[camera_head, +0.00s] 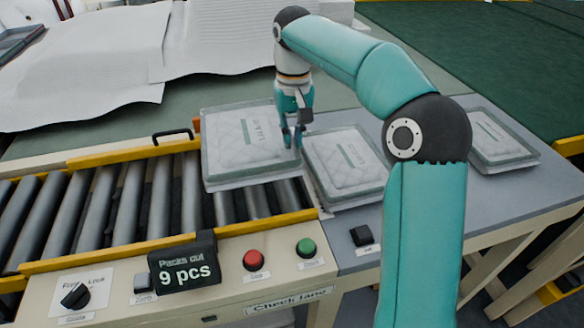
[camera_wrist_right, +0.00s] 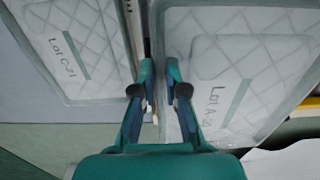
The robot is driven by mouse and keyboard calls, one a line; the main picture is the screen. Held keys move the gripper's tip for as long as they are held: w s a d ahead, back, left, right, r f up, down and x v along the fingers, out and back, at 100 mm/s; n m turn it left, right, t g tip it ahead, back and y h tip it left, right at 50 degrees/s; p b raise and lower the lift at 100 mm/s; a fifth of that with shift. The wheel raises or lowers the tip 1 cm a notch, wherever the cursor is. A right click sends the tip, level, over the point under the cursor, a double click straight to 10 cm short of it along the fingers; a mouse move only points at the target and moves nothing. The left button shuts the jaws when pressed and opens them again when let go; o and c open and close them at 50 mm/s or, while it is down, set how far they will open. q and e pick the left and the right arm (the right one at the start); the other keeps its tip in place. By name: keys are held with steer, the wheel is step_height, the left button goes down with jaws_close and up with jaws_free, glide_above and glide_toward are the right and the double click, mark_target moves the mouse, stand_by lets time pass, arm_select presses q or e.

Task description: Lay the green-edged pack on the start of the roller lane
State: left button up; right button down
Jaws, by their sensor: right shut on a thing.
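My right gripper (camera_head: 293,136) is shut on the right edge of a white quilted pack (camera_head: 238,148) with a pale grey-green border and a green stripe on its label. The pack lies flat over the right end of the roller lane (camera_head: 130,205), covering part of its back rail. I cannot tell whether it touches the rollers. In the right wrist view, my right gripper (camera_wrist_right: 160,88) has its fingers on the edge of this pack (camera_wrist_right: 265,75), whose label begins "Lot A". My left gripper is not in view.
A second pack (camera_head: 345,160), labelled "Lot C-21" in the right wrist view (camera_wrist_right: 75,60), lies close beside on the grey table (camera_head: 405,235). A third pack (camera_head: 500,138) lies farther right. A counter display (camera_head: 183,268) reads 9 pcs. The rollers to the left are clear.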

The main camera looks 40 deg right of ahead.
step_height(320, 180, down, 8)
steer(key=shift+r+b, duration=0.15)
steer(key=shift+b, duration=0.2)
steer(key=shift+s, duration=0.1)
steer(key=shift+f+b, duration=0.35)
steer(key=shift+f, duration=0.25)
steer(key=c, duration=1.2)
jaws_free()
steer(key=shift+r, duration=0.15)
steer(key=shift+r+p, duration=0.3)
step_height(320, 180, up, 12)
steer(key=shift+r+p, duration=0.2)
steer(key=shift+p, duration=0.9)
